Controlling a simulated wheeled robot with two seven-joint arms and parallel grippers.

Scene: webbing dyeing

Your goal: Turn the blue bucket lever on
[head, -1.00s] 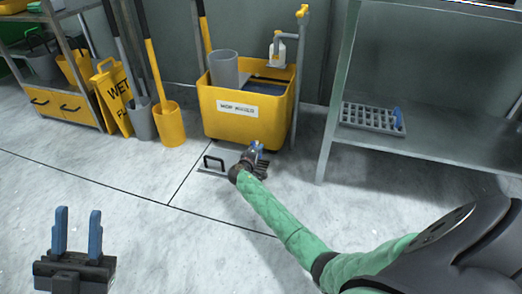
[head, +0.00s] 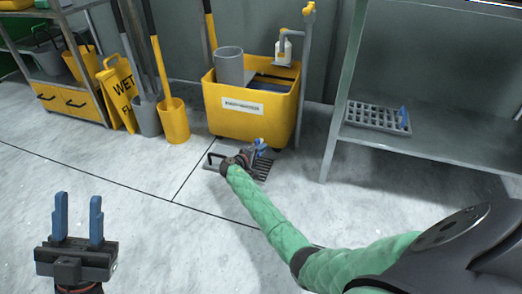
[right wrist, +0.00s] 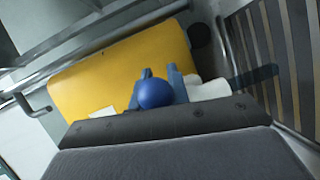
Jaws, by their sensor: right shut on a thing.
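The yellow bucket (head: 225,122), with a white label, stands on the floor against the back wall. It fills much of the right wrist view (right wrist: 105,75). The lever's arm is hidden behind the knob and gripper. My left gripper (head: 78,222) is open and empty, over bare floor at the lower left.
A grey shelf (head: 430,150) at the right holds a slotted tray (head: 375,117). A yellow wet-floor sign (head: 121,95) and pails stand at the left. The floor in front is clear.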

